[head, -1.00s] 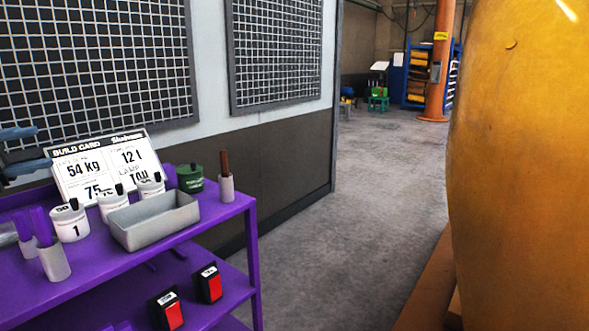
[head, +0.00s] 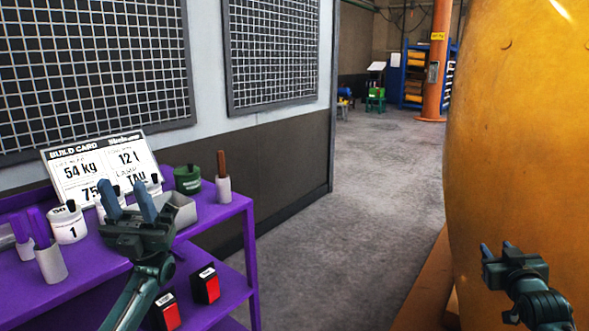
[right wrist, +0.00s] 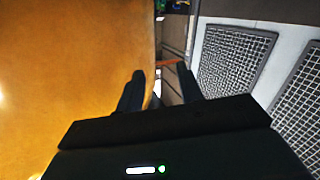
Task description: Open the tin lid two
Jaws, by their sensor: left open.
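White tins with dark knobs on their lids stand on the purple cart's top shelf. The tin marked 1 (head: 67,225) is at the left. Another white tin (head: 101,211) is mostly hidden behind my left gripper, and its number cannot be read. A third white tin (head: 154,187) shows only its top, farther right. My left gripper (head: 125,190) is open and empty, in front of the middle tin and the grey tray; I cannot tell whether it touches anything. My right gripper (head: 496,246) is open and empty, beside the yellow casting; its parted fingers (right wrist: 160,75) show in the right wrist view.
A build card (head: 85,172) stands behind the tins. A large yellow casting (head: 520,150) fills the right side. The floor (head: 350,200) between is clear.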

